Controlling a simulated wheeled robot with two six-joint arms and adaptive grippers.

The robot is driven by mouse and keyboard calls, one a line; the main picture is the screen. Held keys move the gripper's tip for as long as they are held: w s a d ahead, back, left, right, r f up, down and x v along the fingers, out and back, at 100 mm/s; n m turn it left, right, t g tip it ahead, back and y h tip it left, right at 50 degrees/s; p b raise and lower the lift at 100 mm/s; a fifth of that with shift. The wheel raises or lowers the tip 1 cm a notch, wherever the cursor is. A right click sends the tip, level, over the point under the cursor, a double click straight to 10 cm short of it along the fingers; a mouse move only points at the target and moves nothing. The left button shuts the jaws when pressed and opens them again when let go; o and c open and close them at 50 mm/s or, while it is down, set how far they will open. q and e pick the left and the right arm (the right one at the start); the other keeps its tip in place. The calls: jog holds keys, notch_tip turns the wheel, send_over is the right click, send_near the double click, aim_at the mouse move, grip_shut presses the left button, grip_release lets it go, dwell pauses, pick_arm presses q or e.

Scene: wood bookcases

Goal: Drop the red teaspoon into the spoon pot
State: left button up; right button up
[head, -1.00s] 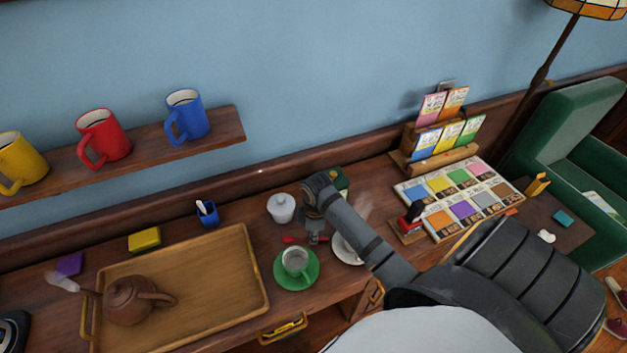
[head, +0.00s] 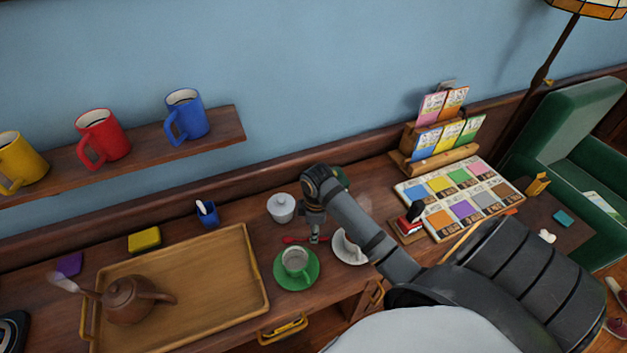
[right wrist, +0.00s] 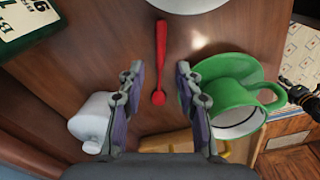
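The red teaspoon (head: 292,239) lies on the wooden desk behind the green cup. In the right wrist view the red teaspoon (right wrist: 161,55) points its bowl towards me, between the fingertips. My right gripper (right wrist: 158,82) is open, one finger on each side of the spoon and not closed on it. In the head view my right gripper (head: 315,237) hangs by the right end of the spoon. The spoon pot (head: 208,216) appears to be the small blue pot behind the tray, with a pale handle sticking out.
A green cup (head: 295,261) on a green saucer (head: 296,284) stands close in front of the spoon. A white lidded bowl (head: 281,209) is behind it. A white saucer (head: 352,258) is to the right. A wooden tray (head: 255,262) with a teapot (head: 128,298) fills the left.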

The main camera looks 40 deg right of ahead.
notch_tip(320, 180, up, 9)
jog(key=shift+d+f+p, duration=0.15)
jog(key=shift+d+p, duration=0.05)
jog(key=shift+p, duration=0.2)
jog(key=shift+o, duration=0.4)
jog(key=shift+s+r, duration=0.15)
jog(key=shift+r, duration=0.05)
jog(key=n+t+y+p, duration=0.3)
jog(key=n+p, duration=0.6)
jog(key=n, duration=2.7)
send_near(321, 238)
jog(key=b+x, duration=0.1)
jog(key=x, duration=0.1)
jog(key=shift+w+f, duration=0.2)
jog(key=shift+w, duration=0.05)
jog(key=shift+g, duration=0.3)
jog(key=shift+x, duration=2.8)
jog(key=shift+r, duration=0.1)
grip_shut()
